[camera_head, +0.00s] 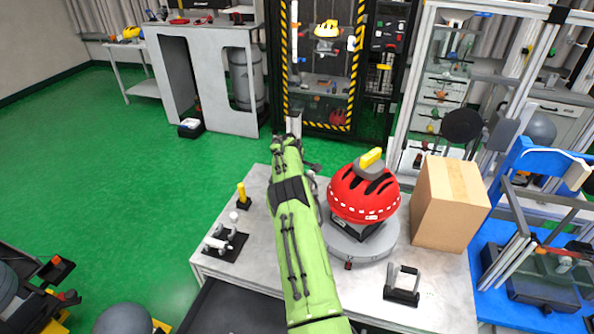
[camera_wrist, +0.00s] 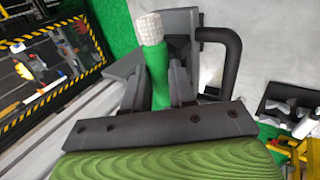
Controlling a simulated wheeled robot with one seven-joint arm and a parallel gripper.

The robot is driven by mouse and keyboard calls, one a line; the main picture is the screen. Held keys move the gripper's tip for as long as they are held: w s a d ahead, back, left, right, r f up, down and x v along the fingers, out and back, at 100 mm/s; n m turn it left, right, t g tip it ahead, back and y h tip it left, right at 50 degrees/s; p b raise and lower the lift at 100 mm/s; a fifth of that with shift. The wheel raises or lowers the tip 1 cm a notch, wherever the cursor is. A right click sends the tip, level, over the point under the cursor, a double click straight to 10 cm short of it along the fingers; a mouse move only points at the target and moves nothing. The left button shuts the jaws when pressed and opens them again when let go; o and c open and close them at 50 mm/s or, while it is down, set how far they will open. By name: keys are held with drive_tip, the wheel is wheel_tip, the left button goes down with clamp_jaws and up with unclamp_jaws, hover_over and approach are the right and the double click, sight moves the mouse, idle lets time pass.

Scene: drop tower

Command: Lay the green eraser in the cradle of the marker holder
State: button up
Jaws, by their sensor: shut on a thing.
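In the wrist view my gripper (camera_wrist: 160,82) is shut on the green eraser (camera_wrist: 159,73), a slim green piece with a white, textured tip. It stands up between the fingers, its lower end hidden by the gripper. The marker holder appears to be the black base with pale, rounded cradle parts (camera_head: 225,244) at the table's left front corner in the head view. It also seems to show at the right of the wrist view (camera_wrist: 290,112), apart from the eraser.
A red helmet (camera_head: 364,194) on a round stand and a cardboard box (camera_head: 449,203) occupy the table's right part. A yellow upright piece (camera_head: 241,194) stands at its left edge. A black-based frame (camera_head: 402,290) is at the front.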

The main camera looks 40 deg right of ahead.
drive_tip(key=o, duration=1)
drive_tip(key=shift+d+f, duration=0.1)
drive_tip(key=shift+f, duration=0.2)
drive_tip(key=b+v, duration=0.1)
drive_tip(key=v, duration=1.5)
drive_tip(key=shift+r, duration=0.2)
drive_tip(key=shift+d, duration=0.1)
